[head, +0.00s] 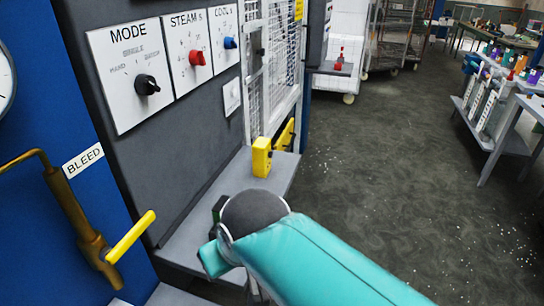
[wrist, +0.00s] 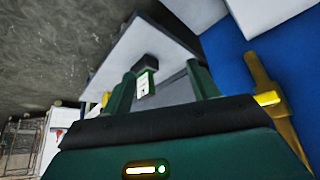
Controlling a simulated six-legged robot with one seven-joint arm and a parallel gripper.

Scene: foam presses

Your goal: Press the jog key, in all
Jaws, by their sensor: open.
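In the wrist view my gripper (wrist: 160,70) is open, with its two dark green fingers apart. A small dark block with a pale, green-edged face (wrist: 146,84) shows between the fingers, close to the left one. It may be the jog key, but its marking is too small to read. I cannot tell whether a finger touches it. A grey ledge (wrist: 125,50) lies beyond it. In the head view my teal arm reaches to the grey ledge (head: 279,180), and its grey joint hides much of the gripper and whatever lies under it.
The dark panel carries MODE (head: 147,85), red (head: 197,58) and blue (head: 230,43) knobs. A yellow box (head: 261,157) stands on the ledge. A brass BLEED pipe with a yellow handle (head: 130,237) sticks out at left. Open floor (head: 390,150) lies to the right, before a cluttered bench (head: 500,140).

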